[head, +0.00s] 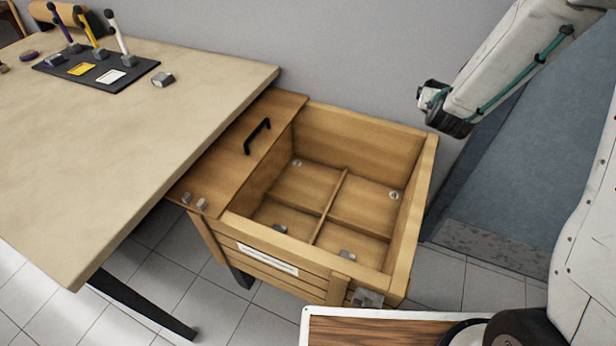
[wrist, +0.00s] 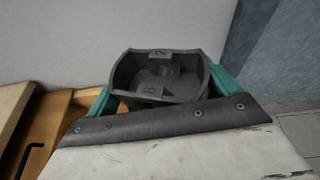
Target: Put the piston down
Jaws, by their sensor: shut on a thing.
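My gripper (head: 440,108) is at the upper right of the head view, raised beyond the far right corner of an open wooden crate (head: 428,180). In the wrist view, my gripper (wrist: 160,88) has its teal fingers shut on the piston (wrist: 160,72), one on each side. The piston is dark grey and hollow, with its open side facing the camera and pale marks inside. It is clear of the crate.
Crossed dividers (head: 327,205) split the crate floor; each compartment holds a small metal piece but is otherwise empty. A wooden lid with a black handle (head: 257,136) covers its left part. A wall is behind.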

